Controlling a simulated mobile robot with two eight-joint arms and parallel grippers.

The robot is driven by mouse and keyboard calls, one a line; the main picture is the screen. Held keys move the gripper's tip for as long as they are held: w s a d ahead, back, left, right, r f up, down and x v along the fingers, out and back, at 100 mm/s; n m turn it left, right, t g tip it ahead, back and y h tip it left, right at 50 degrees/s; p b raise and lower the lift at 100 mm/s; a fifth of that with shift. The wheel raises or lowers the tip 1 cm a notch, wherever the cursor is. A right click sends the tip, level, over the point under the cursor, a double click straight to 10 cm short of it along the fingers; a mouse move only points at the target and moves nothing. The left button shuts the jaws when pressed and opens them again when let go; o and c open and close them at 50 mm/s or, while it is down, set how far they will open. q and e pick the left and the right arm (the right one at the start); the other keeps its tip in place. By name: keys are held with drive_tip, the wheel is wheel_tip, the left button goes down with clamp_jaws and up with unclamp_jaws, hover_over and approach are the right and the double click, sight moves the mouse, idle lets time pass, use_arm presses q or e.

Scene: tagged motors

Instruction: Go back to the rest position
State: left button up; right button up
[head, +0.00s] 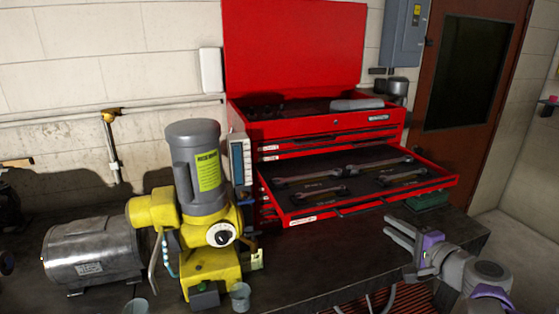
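My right gripper (402,238) is at the lower right of the head view, over the right front part of the dark workbench (310,262). Its grey fingers point up and left, towards the open drawer, and a gap seems to show between them; I see nothing held. My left gripper is out of view. A yellow and grey motor (195,210) with a yellow-green tag (208,171) stands upright on the bench at centre left. A silver motor (92,252) lies to its left.
A red tool chest (335,125) stands behind with its lid up and a drawer (355,187) of wrenches pulled out. Small grey cups (240,296) stand at the bench front. A brown door (470,75) is at the back right. The bench before the chest is mostly clear.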

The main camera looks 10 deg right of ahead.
drive_tip(key=s+a+f+n+g+y, duration=0.1)
drive_tip(key=s+a+f+n+g, duration=0.25)
drive_tip(key=a+f, duration=0.4)
drive_tip(key=s+a+f+n+g+y, duration=0.1)
drive_tip(key=s+a+f+n+g, duration=0.2)
drive_tip(key=a+f+n, duration=0.45)
drive_tip(key=s+a+f+n+g+h, duration=0.3)
drive_tip(key=s+a+f+n, duration=0.2)
drive_tip(key=s+f, duration=0.4)
drive_tip(key=s, duration=0.2)
drive_tip(key=shift+s+a+n+h, duration=0.4)
